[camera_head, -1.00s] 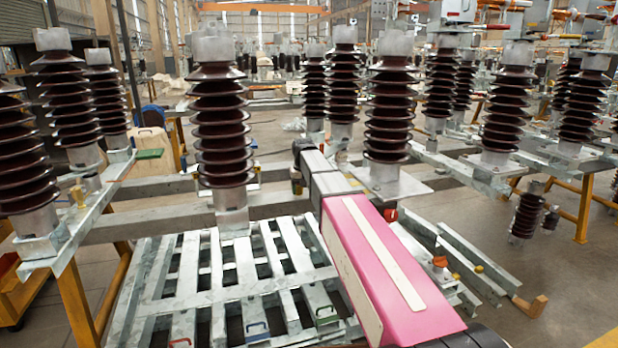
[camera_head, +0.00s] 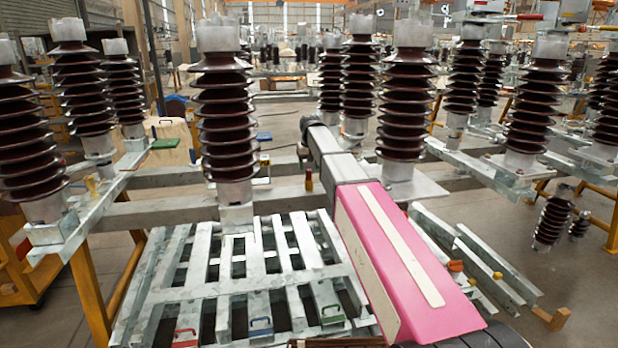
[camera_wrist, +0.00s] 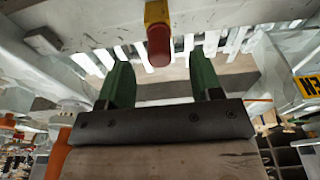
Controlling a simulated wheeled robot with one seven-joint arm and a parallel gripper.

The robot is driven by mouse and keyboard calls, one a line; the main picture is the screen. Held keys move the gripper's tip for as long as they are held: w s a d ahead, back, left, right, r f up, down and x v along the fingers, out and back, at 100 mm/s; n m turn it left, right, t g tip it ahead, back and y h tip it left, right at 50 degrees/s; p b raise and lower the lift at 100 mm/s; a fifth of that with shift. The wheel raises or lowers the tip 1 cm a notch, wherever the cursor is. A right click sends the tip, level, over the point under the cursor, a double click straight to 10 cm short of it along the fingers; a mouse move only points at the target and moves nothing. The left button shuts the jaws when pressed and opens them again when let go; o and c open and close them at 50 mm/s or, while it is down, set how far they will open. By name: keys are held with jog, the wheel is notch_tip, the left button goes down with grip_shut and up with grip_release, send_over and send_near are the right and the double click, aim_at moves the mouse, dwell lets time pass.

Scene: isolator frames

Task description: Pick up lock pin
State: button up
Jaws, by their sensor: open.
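A small red-and-yellow piece (camera_wrist: 158,38), which fits a lock pin, shows in the wrist view with its red end toward my gripper. It lies just beyond and between the fingertips, and I see no contact with either finger. My gripper (camera_wrist: 160,62) is open, its two green fingers apart with nothing clamped between them. In the head view a small yellow-and-dark-red piece (camera_head: 308,180) stands by the steel beam, just left of my arm; it seems to be the same piece. My fingers are not discernible in the head view.
Ribbed brown insulators stand close by on the left (camera_head: 228,110) and right (camera_head: 404,100) of my arm. A slatted metal rack (camera_head: 205,270) with red, blue and green handled pieces lies in front. Steel beams (camera_head: 160,213) cross behind it. Open floor (camera_head: 500,235) shows at right.

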aim_at(309, 169)
jog(key=f, duration=0.4)
jog(key=shift+w+a+f, duration=0.1)
jog(key=shift+w+f, duration=0.3)
jog(key=c, duration=1)
jog(key=shift+c, duration=0.2)
jog(key=shift+r, duration=0.15)
jog(key=shift+r, duration=0.6)
jog(key=r, duration=0.2)
jog(key=a+r, duration=0.1)
jog(key=shift+s+r, duration=0.15)
jog(key=shift+s, duration=0.1)
jog(key=s+a+r, duration=0.5)
jog(key=a+r, duration=0.1)
jog(key=a, duration=0.3)
jog(key=shift+a+r, duration=0.15)
